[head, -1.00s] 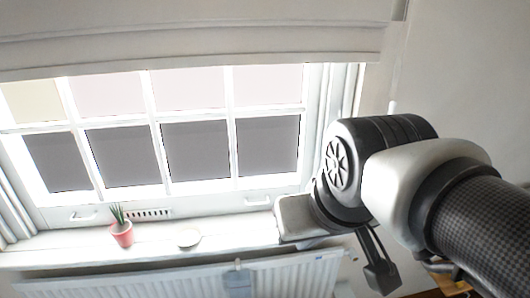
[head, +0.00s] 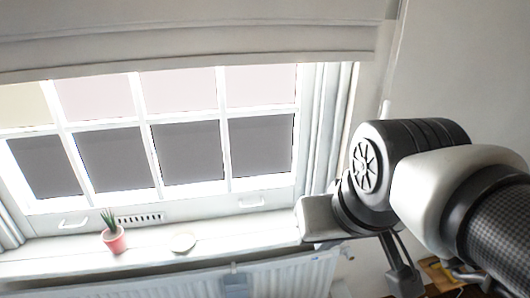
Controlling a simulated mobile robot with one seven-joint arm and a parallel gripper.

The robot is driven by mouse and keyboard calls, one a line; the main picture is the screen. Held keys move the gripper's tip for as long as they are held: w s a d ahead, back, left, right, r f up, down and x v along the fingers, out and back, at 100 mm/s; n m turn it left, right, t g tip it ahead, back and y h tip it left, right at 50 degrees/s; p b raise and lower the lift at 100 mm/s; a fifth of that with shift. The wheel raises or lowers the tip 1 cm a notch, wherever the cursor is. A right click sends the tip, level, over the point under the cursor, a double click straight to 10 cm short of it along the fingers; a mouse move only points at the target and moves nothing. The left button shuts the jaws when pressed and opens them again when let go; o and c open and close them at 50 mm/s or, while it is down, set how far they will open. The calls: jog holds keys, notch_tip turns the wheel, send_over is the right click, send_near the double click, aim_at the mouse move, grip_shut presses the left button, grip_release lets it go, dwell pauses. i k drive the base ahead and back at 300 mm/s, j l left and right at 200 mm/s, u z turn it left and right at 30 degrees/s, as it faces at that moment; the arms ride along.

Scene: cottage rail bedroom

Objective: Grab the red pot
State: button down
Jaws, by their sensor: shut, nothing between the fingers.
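The red pot (head: 115,241) is small and pinkish red, with a spiky green plant (head: 109,219) in it. It stands upright on the white windowsill (head: 70,262), at the lower left of the head view. My gripper (head: 404,282) hangs below my arm at the lower right. Its dark fingers look shut and hold nothing. It is far to the right of the pot and does not touch it.
A small pale round dish (head: 183,243) sits on the sill, right of the pot. The window (head: 150,150) is behind the sill, with a blind (head: 190,38) above. A white radiator (head: 275,281) is below. A brownish thing (head: 440,273) shows at lower right.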

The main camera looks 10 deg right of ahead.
aim_at(114, 237)
jog(key=u, duration=1.4)
jog(key=z, duration=0.2)
jog(key=i+j+z, duration=0.2)
jog(key=j+z, duration=0.25)
jog(key=i+j+z, duration=0.2)
jog(key=j+z, duration=0.2)
jog(key=i+j, duration=0.1)
jog(key=j, duration=0.4)
jog(key=i+j+z, duration=0.1)
jog(key=j, duration=0.35)
jog(key=i+j+z, duration=0.1)
jog(key=j, duration=0.4)
jog(key=i, duration=0.05)
